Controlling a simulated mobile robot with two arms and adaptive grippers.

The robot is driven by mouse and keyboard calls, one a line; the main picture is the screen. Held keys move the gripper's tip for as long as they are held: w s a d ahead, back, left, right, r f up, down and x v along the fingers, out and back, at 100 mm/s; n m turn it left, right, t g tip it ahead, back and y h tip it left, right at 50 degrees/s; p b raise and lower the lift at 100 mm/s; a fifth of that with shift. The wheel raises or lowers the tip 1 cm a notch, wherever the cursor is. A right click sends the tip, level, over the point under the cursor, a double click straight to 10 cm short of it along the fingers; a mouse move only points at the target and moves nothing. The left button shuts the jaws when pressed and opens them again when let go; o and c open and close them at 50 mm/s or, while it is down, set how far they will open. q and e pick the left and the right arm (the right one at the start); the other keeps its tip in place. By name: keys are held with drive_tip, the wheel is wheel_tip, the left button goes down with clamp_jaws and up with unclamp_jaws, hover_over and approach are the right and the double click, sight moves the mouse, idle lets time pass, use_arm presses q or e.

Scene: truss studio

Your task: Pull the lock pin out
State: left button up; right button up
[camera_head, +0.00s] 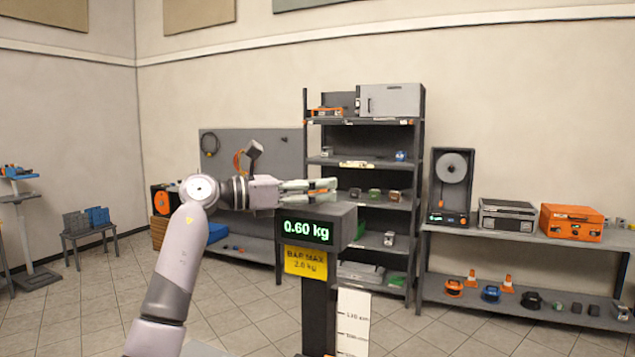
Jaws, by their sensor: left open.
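My left gripper (322,190) points right, above a dark stand (343,220) with a green display reading 0.60 kg. Its pale fingers are open, seen nearly edge-on, with small orange bits near the tips. I cannot tell whether those bits belong to the fingers or to something behind them. I cannot make out a lock pin; it may be hidden by the fingers or too small to tell. My right gripper is not in view.
A yellow label (305,262) reading BAR MAX and a white scale strip (353,322) are on the stand. A tall dark shelf (420,200) stands behind it. A low bench (480,305) with cases is at the right. Open tiled floor lies at the left.

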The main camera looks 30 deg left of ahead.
use_arm(q)
drive_tip(key=shift+c, duration=0.2)
drive_tip(key=shift+w, duration=0.1)
clamp_jaws()
idle(0.5)
